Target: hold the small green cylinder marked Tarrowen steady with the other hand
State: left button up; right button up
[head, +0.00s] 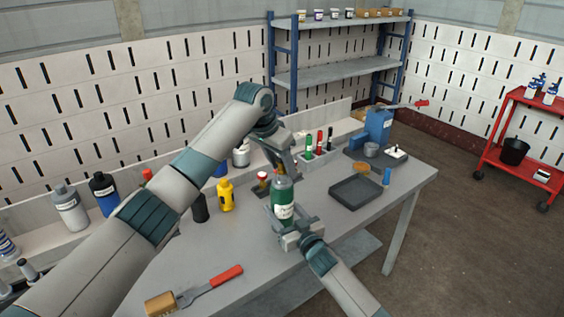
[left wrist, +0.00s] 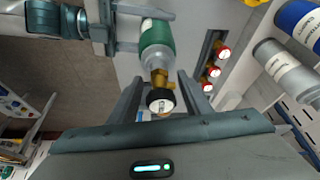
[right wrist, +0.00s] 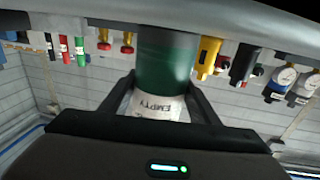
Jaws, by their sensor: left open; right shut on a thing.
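The small green cylinder (head: 282,192) stands upright above the table with a white label and a brass valve on top. My right gripper (head: 291,231) is shut around its lower part. In the right wrist view the cylinder (right wrist: 165,65) sits between both fingers, and its label reads EMPTY; I cannot read the name Tarrowen. My left gripper (head: 281,164) is open above, at the cylinder's top.
On the grey table (head: 345,215) a yellow bottle (head: 226,195) and a black bottle (head: 200,208) stand left of the cylinder. A dark empty tray (head: 355,192) lies to the right. Red-capped fittings (left wrist: 213,71) are close behind the cylinder.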

pick_arm(q)
jog(key=shift+c, duration=0.6)
grip_shut()
jog(key=n+y, duration=0.1)
jog(key=n, duration=0.2)
jog(key=shift+d+t, duration=0.1)
jog(key=shift+t, duration=0.2)
jog(key=n+y, duration=0.1)
jog(key=n, duration=0.2)
